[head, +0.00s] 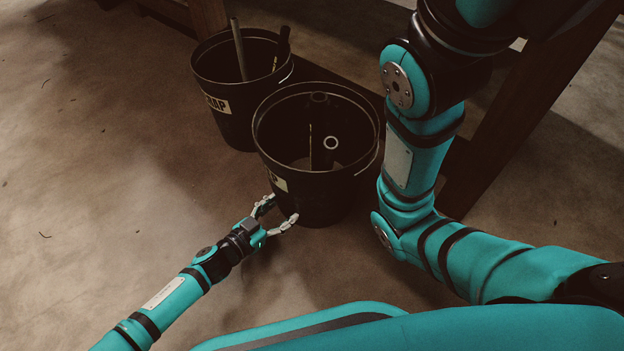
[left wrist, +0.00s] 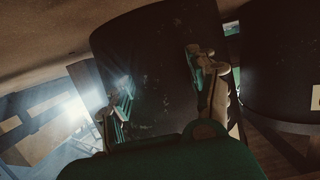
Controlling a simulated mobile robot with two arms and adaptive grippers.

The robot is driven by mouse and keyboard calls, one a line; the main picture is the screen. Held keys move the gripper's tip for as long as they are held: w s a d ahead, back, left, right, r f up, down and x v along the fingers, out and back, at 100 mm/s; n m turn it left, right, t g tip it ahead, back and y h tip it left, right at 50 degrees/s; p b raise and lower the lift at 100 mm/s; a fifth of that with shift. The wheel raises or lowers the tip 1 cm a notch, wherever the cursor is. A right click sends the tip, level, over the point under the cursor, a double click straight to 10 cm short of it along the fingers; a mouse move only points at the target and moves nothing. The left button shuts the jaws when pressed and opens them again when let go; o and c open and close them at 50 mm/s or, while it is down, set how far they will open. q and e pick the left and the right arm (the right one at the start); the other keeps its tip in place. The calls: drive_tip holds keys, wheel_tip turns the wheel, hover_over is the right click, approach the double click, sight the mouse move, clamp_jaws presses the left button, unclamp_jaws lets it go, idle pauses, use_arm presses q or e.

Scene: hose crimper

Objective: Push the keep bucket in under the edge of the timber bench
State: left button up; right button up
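The keep bucket (head: 318,200) is the nearer of two black buckets and stands upright on the floor. Only the end of its pale label shows, with a letter P. Several dark hose pieces stand inside. My left gripper (head: 277,212) is at its lower near-left side, fingers spread and empty, at or very near the wall. In the left wrist view the spread fingers (left wrist: 160,85) face the bucket's dark wall (left wrist: 155,50); contact is unclear. The timber bench shows as a dark leg (head: 525,100) at right and another leg (head: 208,15) behind. My right gripper is out of view.
The scrap bucket (head: 228,125), labelled "RAP" in what shows, stands just behind and left of the keep bucket, with hose pieces in it. It also shows in the left wrist view (left wrist: 280,60). My right arm crosses close to the keep bucket's right. The floor (head: 100,180) at left is clear.

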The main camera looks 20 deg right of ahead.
use_arm(q)
drive_tip(key=shift+w+d+r, duration=0.1)
drive_tip(key=shift+w+d, duration=0.3)
drive_tip(key=shift+d, duration=0.2)
drive_tip(key=shift+w+d, duration=0.35)
drive_tip(key=shift+d, duration=0.25)
drive_tip(key=shift+w+d+b, duration=0.3)
drive_tip(key=shift+w+d, duration=0.4)
drive_tip(key=shift+d, duration=0.25)
drive_tip(key=shift+w+d+b, duration=0.3)
drive_tip(key=shift+w+d, duration=0.4)
drive_tip(key=shift+d, duration=0.2)
drive_tip(key=shift+f+p+v, duration=0.15)
drive_tip(key=shift+p+v, duration=0.35)
drive_tip(key=shift+v, duration=0.25)
drive_tip(key=shift+f+p+v, duration=0.1)
drive_tip(key=shift+p+v, duration=0.4)
drive_tip(key=shift+v, duration=0.25)
drive_tip(key=shift+s+a+f+p, duration=0.1)
drive_tip(key=shift+s+a+p, duration=0.2)
drive_tip(key=shift+s+a, duration=0.25)
drive_tip(key=shift+s+a+f+p, duration=0.1)
drive_tip(key=shift+s+a+p, duration=0.25)
drive_tip(key=shift+a, duration=0.45)
